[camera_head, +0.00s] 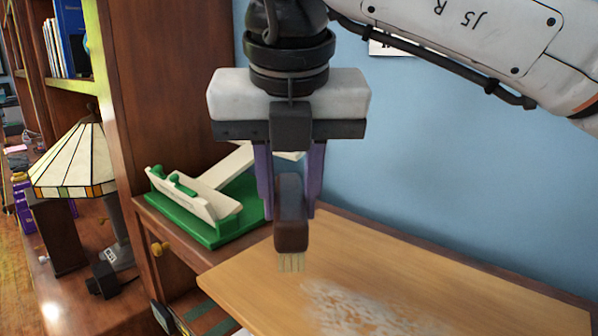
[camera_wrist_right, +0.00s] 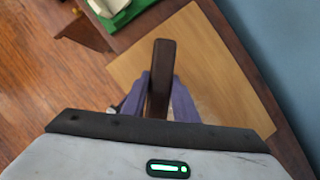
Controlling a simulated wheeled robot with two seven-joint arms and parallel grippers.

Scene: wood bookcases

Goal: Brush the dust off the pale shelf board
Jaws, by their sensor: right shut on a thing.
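My right gripper (camera_head: 289,205) comes down from the top of the head view and is shut on a brush (camera_head: 291,225) with a dark brown handle and short pale bristles pointing down. In the right wrist view the brush (camera_wrist_right: 160,75) shows between the purple fingers (camera_wrist_right: 160,98). The pale shelf board (camera_head: 420,272) lies below; it also shows in the right wrist view (camera_wrist_right: 190,45). A whitish patch of dust (camera_head: 365,310) lies on the board, right of and below the bristles in the picture. I cannot tell if the bristles touch the board. My left gripper is not in view.
A green and white object (camera_head: 215,200) sits on the brown shelf behind the board's left end. A stained-glass lamp (camera_head: 78,165) stands further left. A blue wall (camera_head: 450,150) runs along the back. A tall bookcase upright (camera_head: 165,80) stands left of my gripper.

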